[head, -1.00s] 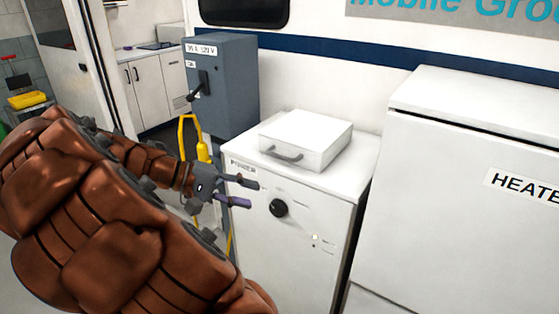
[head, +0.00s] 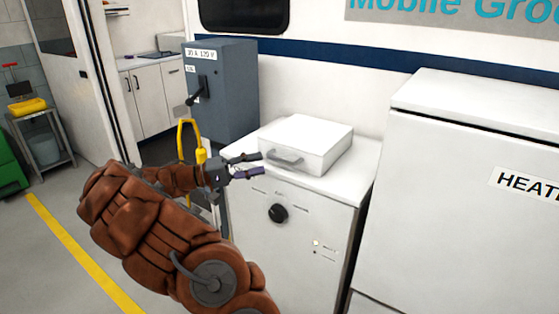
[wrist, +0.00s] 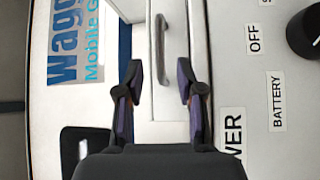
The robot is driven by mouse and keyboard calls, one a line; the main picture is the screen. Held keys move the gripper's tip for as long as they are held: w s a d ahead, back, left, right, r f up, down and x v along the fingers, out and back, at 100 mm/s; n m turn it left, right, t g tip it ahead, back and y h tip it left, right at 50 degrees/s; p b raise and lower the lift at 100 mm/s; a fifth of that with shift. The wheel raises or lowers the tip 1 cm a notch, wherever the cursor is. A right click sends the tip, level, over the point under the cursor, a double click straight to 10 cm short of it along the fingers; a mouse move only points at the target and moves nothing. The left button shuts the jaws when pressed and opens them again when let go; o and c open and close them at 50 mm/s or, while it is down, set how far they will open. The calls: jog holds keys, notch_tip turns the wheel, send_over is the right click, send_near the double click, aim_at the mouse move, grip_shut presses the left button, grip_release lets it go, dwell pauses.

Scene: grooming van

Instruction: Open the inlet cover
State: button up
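The inlet cover appears to be the white box-shaped lid (head: 312,138) on top of the white power cabinet (head: 320,215); it looks closed. Its grey bar handle (head: 285,160) is on the front side, and the handle also shows in the wrist view (wrist: 161,50). My gripper (head: 261,164) is open and empty, just left of the handle. In the wrist view my gripper (wrist: 160,82) has its two fingers apart, with the handle ahead between them and not touched as far as I can see.
A black knob (head: 278,213) is on the cabinet front. A white heater cabinet (head: 455,190) is close on the right. Floor is free at left.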

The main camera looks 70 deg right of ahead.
aim_at(280, 160)
jog(key=p+x, duration=0.1)
jog(key=x, duration=0.6)
jog(key=shift+c, duration=0.2)
grip_shut()
dwell(0.5)
